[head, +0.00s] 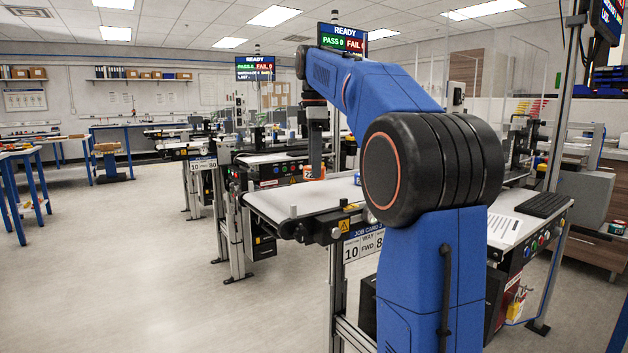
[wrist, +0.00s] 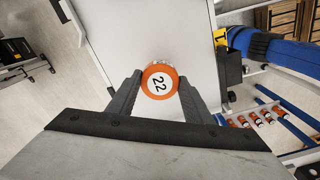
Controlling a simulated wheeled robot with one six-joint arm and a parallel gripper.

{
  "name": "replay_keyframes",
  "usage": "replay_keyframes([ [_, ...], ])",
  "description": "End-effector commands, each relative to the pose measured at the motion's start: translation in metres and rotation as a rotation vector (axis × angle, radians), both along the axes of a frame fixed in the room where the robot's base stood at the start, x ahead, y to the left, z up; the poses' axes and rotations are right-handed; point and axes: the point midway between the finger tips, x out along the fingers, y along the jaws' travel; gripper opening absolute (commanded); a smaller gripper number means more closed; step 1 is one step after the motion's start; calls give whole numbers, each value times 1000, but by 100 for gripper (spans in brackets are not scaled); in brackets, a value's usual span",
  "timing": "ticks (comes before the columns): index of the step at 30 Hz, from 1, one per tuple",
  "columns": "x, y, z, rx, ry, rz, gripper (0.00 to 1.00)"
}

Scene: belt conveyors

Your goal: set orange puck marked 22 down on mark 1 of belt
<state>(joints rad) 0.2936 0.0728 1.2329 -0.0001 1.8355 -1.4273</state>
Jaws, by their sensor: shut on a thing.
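The orange puck marked 22 (wrist: 159,80) has a white face with a black number and is between the two dark fingers of my gripper (wrist: 158,92), which is shut on it. In the head view the puck (head: 314,173) hangs at the tip of my gripper (head: 315,167), over the pale belt (head: 300,199). I cannot tell how high it is above the surface. The belt (wrist: 165,30) fills the middle of the wrist view. A yellow tag with a black 1 (wrist: 220,37) is at the belt's right edge there, beyond the puck.
Several orange-and-white pieces (wrist: 254,120) stand off the belt at the right of the wrist view. A small pale post (head: 293,211) is at the belt's near end in the head view. The belt around the puck looks clear. Other conveyors stand behind.

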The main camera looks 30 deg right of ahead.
Motion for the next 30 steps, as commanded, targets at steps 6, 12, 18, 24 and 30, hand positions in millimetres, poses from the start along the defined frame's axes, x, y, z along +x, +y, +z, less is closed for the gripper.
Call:
replay_keyframes([
  [6, 0, 0, -22, 1, 2, 0, 22],
  [12, 0, 0, -40, 0, 0, 0, 22],
  [18, 0, 0, -41, 0, 0, 0, 22],
  [24, 0, 0, -44, 0, 0, 0, 22],
  [30, 0, 0, -44, 0, 0, 0, 64],
])
